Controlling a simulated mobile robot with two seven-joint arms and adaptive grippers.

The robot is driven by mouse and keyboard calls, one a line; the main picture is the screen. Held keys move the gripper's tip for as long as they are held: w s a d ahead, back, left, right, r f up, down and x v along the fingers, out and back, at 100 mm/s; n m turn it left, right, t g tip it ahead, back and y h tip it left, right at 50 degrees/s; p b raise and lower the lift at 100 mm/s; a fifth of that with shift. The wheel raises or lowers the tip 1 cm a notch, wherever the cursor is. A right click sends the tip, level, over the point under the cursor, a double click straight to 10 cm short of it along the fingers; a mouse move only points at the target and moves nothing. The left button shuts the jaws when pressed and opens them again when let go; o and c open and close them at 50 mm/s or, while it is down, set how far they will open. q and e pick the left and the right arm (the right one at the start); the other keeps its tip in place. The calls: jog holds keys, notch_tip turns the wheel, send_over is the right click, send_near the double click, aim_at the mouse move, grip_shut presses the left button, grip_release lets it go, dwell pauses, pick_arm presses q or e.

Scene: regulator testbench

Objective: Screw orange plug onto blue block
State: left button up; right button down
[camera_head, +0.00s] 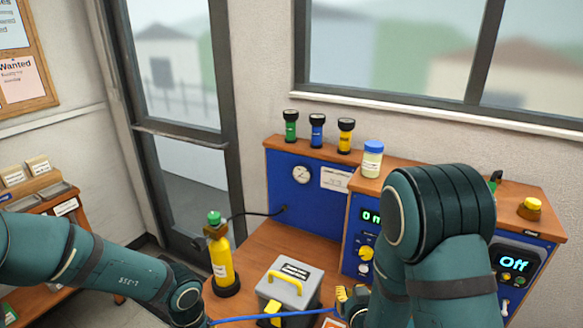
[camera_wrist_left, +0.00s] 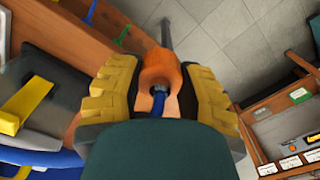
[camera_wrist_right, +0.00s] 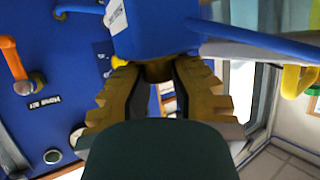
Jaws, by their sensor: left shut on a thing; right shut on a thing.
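In the left wrist view my left gripper (camera_wrist_left: 160,90) is shut on the orange plug (camera_wrist_left: 161,73), which sits between its yellow fingers. A short blue piece shows in the plug's near opening. In the right wrist view my right gripper (camera_wrist_right: 158,88) is shut on the blue block (camera_wrist_right: 155,30), held at its fingertips. In the head view the right gripper (camera_head: 346,300) shows by its yellow fingers, partly behind my right arm; the block is hidden there. The left gripper and plug are not visible in the head view. The plug and block are not seen together in any view.
A blue hose (camera_head: 270,315) runs across the front between my arms. A yellow bottle (camera_head: 222,262) with a green top and a grey toolbox (camera_head: 295,292) stand on the wooden bench. Blue instrument panels (camera_head: 312,210) rise behind, with small torches and a jar (camera_head: 372,160) on top.

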jog(key=shift+a, duration=0.1)
jog(key=s+a+r+n+g+y, duration=0.2)
jog(key=s+a+n+g+y, duration=0.5)
jog(key=n+y, duration=0.5)
jog(key=shift+s+a+n, duration=0.3)
jog(key=shift+a, duration=0.3)
dwell(0.3)
jog(key=shift+r, duration=0.1)
dwell(0.4)
